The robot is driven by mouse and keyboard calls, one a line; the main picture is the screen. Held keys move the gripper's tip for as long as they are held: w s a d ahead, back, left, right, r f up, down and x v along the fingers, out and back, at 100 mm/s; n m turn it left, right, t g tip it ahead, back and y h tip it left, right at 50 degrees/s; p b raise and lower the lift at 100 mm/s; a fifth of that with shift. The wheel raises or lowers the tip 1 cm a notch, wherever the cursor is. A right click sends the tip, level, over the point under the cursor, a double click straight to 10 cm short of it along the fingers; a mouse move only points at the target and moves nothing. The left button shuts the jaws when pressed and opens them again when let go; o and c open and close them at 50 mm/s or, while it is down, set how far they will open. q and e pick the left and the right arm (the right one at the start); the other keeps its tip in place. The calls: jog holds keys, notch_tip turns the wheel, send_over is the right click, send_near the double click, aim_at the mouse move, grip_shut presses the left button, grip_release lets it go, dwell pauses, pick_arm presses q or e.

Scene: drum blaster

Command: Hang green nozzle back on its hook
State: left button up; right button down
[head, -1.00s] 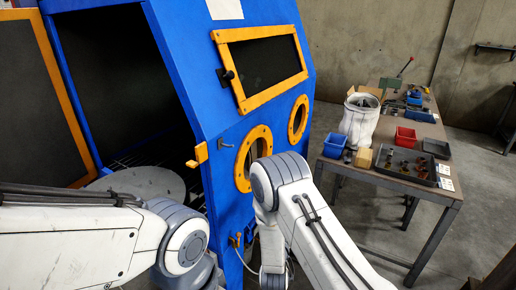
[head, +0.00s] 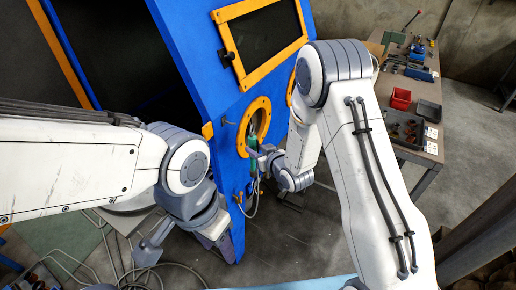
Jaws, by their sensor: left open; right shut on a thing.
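The green nozzle (head: 253,142) is upright in front of the cabinet's blue wall, near the lower round orange-rimmed port. My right gripper (head: 258,158) is shut on it, and the fingers are small and partly hidden in this view. A pale hose hangs below the nozzle. A small metal hook (head: 228,122) sticks out of the blue wall, a little up and left of the nozzle. The two look apart, but the depth between them is hard to judge. My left gripper (head: 150,247) is open and empty, low at the left, away from the nozzle.
The blue blasting cabinet (head: 182,62) stands at the left with its dark opening. A work table (head: 418,155) with red and black bins is at the right. Loose hoses (head: 110,250) lie on the floor at lower left. Floor between cabinet and table looks clear.

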jog(key=shift+w+a+f+b, duration=0.2)
jog(key=shift+w+a+f, duration=0.1)
jog(key=shift+w+a, duration=0.6)
jog(key=shift+w+a+f+b, duration=0.2)
jog(key=shift+w+a, duration=0.45)
jog(key=shift+a, duration=0.6)
jog(key=shift+w+a+f+b, duration=0.15)
jog(key=shift+w+a+f, duration=0.2)
jog(key=shift+w+a, duration=0.55)
jog(key=shift+s+a, duration=0.1)
jog(key=shift+a, duration=0.1)
jog(key=c, duration=0.5)
grip_release()
jog(key=shift+s, duration=0.1)
